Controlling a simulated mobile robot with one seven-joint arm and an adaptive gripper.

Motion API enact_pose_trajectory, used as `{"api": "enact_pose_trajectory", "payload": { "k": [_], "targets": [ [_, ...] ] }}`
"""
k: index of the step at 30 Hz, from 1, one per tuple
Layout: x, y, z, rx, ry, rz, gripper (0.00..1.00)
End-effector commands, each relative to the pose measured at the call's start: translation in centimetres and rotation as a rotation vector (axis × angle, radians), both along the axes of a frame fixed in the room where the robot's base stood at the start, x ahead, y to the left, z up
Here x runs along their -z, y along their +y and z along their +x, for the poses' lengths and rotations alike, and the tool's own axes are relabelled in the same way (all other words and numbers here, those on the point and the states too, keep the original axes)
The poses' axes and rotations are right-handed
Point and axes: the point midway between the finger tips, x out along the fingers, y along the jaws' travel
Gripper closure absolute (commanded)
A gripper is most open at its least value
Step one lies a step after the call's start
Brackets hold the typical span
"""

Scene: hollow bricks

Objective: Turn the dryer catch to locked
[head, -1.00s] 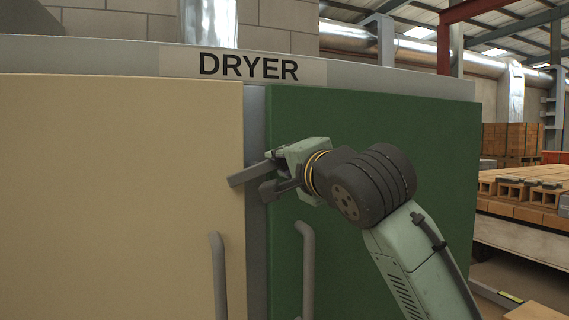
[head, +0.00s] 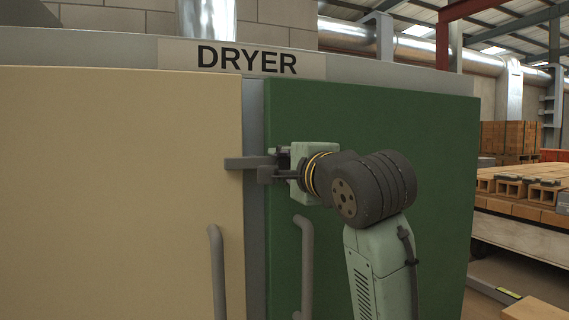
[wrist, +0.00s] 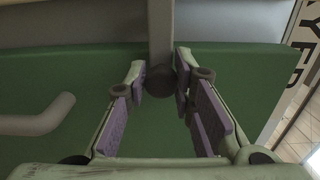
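The dryer catch (head: 243,163) is a grey bar. In the head view it lies level, reaching from the green door (head: 420,150) across the grey middle strip and over the edge of the cream door (head: 120,190). My gripper (head: 272,165) is at the catch's right part, over the green door. In the wrist view the bar (wrist: 160,30) runs up from a dark round end (wrist: 160,82), between my two fingertips (wrist: 161,76). The fingers are close against both sides of it. Their contact is partly hidden in the head view.
Two grey upright door handles stand below the catch, one on the cream door (head: 217,270) and one on the green door (head: 306,265). The DRYER sign (head: 245,59) is above. Bricks on a rack (head: 525,190) are off to the right.

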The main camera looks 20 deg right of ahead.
Motion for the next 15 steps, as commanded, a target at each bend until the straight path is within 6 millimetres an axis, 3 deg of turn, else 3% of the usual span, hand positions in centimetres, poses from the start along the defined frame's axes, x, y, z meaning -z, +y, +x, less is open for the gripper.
{"api": "enact_pose_trajectory", "payload": {
  "k": [8,15],
  "targets": [
    [0.05,0.03,0.03,-0.001,0.001,-0.001,0.58],
    [0.0,0.02,0.02,-0.001,-0.001,-0.001,0.57]
  ]
}}
